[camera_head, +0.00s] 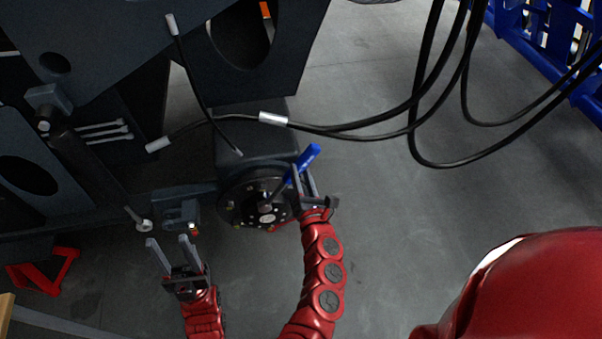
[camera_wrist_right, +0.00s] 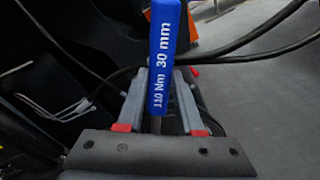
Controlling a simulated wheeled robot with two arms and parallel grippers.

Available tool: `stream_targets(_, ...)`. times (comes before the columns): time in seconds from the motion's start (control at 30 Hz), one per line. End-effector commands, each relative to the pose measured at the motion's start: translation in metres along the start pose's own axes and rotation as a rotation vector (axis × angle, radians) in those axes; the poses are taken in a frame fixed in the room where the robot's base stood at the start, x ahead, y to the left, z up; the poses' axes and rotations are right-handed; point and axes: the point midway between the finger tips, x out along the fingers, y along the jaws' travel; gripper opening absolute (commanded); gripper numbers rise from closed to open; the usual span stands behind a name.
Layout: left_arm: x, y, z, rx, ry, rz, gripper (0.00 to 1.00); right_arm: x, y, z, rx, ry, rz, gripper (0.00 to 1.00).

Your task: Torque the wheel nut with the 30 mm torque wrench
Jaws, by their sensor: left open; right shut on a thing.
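The torque wrench (camera_head: 309,157) has a blue handle and a thin grey shaft. Its handle reads "110 Nm 30 mm" in the right wrist view (camera_wrist_right: 165,60). My right gripper (camera_head: 303,182) is shut on the wrench near the lower end of the handle. The shaft runs down and left to the middle of the dark round wheel hub (camera_head: 236,205). I cannot tell whether the wrench head sits on the wheel nut, which is small and partly hidden there. My left gripper (camera_head: 170,242) is open and empty, left of the hub and below a grey block.
The dark chassis (camera_head: 120,50) fills the upper left. Black hoses (camera_head: 345,130) hang across the middle and right. Several wrenches (camera_head: 105,132) hang on the left. A red stand (camera_head: 45,270) is at lower left, a blue rack (camera_head: 550,55) at upper right.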

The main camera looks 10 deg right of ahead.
Motion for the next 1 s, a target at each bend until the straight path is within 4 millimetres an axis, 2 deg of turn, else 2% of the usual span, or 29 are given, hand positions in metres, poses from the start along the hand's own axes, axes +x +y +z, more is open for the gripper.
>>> stream_targets(0.37,0.001,0.000,0.000,0.000,0.000,0.000,0.50,0.002,0.000,0.001,0.001,-0.002,0.000,0.00)
stream_targets(1.0,-0.001,0.000,0.000,0.000,0.000,0.000,0.50,0.020,0.000,0.002,0.002,-0.003,0.000,0.00)
